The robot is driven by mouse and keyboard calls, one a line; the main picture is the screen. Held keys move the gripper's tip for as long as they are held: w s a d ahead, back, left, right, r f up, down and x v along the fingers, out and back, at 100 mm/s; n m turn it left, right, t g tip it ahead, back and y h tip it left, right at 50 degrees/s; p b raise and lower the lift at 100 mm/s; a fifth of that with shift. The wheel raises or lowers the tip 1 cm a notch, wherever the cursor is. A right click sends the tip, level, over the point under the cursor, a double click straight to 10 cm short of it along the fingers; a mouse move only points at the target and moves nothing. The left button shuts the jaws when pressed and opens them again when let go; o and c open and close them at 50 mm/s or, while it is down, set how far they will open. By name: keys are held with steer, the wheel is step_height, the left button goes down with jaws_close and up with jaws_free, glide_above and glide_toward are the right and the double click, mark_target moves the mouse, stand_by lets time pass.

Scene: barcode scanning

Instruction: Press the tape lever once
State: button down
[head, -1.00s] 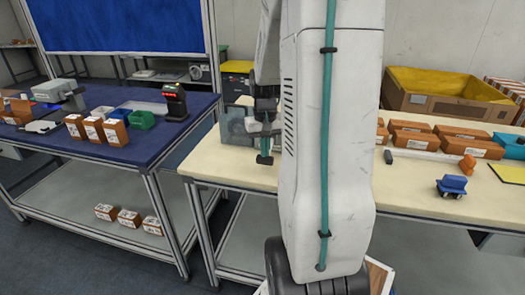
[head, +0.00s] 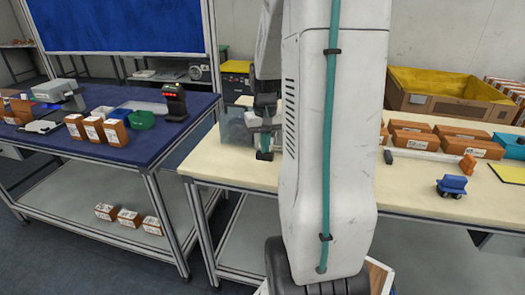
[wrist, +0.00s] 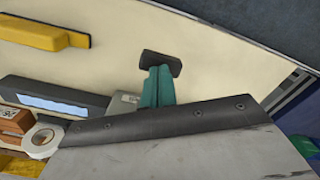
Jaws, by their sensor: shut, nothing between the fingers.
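The tape lever is teal with a black pad at its end (head: 264,156). In the wrist view the lever (wrist: 160,85) stands just past a large grey plate with a dark, screwed edge. My gripper (head: 264,126) is shut and empty, and shows as grey and dark parts right above the lever. I cannot tell whether it touches the lever. The grey tape machine (head: 236,126) is partly hidden behind it. My gripper's fingertips are not clear in the wrist view.
A blue table (head: 60,150) at left holds brown boxes, bins and a scanner (head: 174,102). My arm hides the table's middle.

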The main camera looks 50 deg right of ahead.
step_height(320, 180, up, 10)
stand_by(0.6)
